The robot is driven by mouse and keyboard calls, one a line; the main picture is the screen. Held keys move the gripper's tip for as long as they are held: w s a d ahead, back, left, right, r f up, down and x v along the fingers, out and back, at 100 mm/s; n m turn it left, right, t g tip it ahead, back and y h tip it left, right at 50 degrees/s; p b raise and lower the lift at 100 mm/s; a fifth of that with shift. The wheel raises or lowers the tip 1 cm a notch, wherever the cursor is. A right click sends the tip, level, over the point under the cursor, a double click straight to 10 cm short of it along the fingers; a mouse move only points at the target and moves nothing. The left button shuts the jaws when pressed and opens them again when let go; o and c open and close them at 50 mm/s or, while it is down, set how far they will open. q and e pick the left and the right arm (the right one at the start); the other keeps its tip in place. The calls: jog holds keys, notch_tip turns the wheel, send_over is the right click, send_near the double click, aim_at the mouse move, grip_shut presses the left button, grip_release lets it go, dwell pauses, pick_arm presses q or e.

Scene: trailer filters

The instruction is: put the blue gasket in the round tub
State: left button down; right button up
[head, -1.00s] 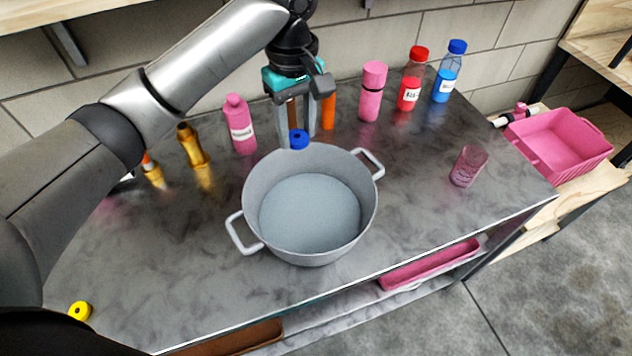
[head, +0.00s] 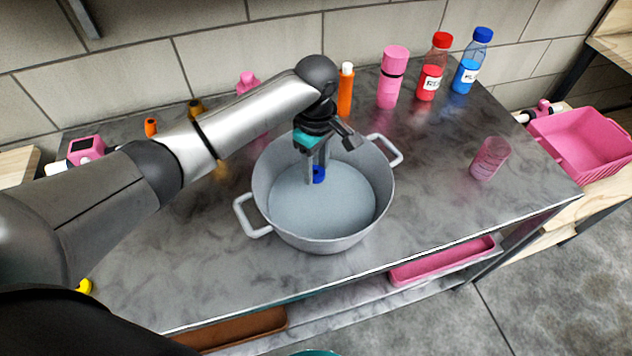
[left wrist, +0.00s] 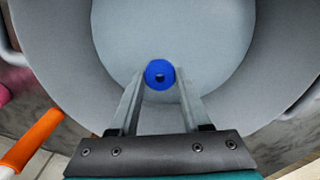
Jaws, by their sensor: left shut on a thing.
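The blue gasket (head: 319,175) is a small ring held between the fingertips of my left gripper (head: 317,172). The round tub (head: 322,238) is a grey pot with two side handles on the dark table. The gripper points down inside the tub's rim, with the gasket over the tub's floor. In the left wrist view the gasket (left wrist: 160,74) sits between the two fingertips with the tub's pale floor (left wrist: 175,35) behind it. I cannot tell how far the gasket is above the floor. My right gripper is not in view.
An orange bottle (head: 346,92), a pink bottle (head: 392,78), a red bottle (head: 433,68) and a blue bottle (head: 472,62) stand along the back. A pink cup (head: 490,158) stands right of the tub. The table's front right is clear.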

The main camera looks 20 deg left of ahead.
aim_at(316, 172)
pick_arm(q)
notch_tip(316, 172, down, 5)
jog(key=shift+r+b, duration=0.15)
jog(key=shift+b, duration=0.6)
jog(key=shift+r, duration=0.1)
jog(key=shift+c, duration=1.8)
grip_release()
notch_tip(316, 172, up, 12)
jog(key=p, duration=0.3)
jog(key=shift+d+p, duration=0.1)
jog(key=shift+p, duration=0.2)
